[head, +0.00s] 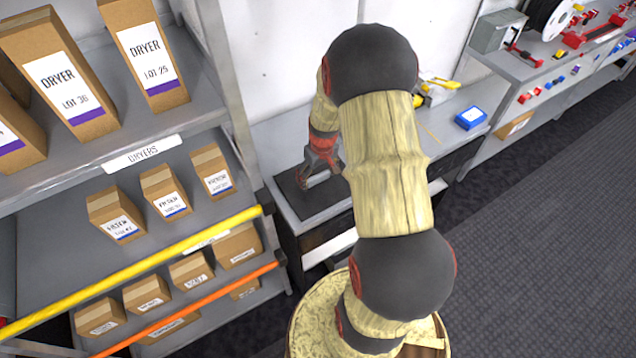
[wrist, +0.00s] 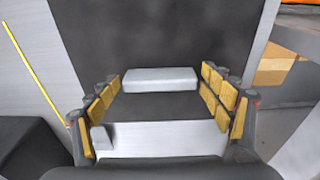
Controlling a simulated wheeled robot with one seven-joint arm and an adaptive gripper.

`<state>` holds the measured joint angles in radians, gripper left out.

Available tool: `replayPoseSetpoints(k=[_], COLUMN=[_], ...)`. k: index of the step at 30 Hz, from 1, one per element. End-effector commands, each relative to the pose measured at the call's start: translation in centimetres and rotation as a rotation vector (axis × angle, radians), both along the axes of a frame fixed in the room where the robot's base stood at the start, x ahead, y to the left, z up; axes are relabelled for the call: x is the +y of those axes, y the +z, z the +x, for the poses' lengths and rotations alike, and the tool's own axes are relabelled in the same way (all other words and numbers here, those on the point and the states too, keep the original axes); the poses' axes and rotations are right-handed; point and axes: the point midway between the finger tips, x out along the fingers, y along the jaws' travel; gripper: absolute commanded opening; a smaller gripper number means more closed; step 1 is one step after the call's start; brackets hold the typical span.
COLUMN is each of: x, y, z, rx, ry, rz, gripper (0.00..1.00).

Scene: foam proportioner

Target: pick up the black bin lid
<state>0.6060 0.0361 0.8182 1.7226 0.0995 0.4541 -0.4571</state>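The black bin lid (head: 312,203) is a flat dark panel on the grey bench, partly hidden by my arm in the head view. In the wrist view the dark panel (wrist: 150,30) fills the upper middle. A pale grey block (wrist: 160,79), possibly its handle, lies across it. My gripper (head: 318,176) is low over the lid. In the wrist view my gripper (wrist: 161,82) is open, its yellow-padded fingers spread on either side of the grey block. A gap shows between block and pads; contact with the lid surface cannot be told.
A shelf rack (head: 150,155) with boxes stands left of the bench, with a yellow rail (head: 130,270) along it. A blue box (head: 471,117) and a yellow tool (head: 440,85) lie farther along the bench. Floor at right is clear.

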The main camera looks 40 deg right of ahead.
Motion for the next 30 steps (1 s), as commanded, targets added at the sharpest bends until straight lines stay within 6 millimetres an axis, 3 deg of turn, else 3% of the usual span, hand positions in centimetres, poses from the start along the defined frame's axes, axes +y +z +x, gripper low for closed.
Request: replayPoseSetpoints(k=[20,30], x=[0.0,-0.03], y=[0.01,0.44], z=[0.0,0.05], rx=[0.0,-0.002], ry=[0.0,0.0], rz=[0.0,-0.001], gripper=[0.39,0.39])
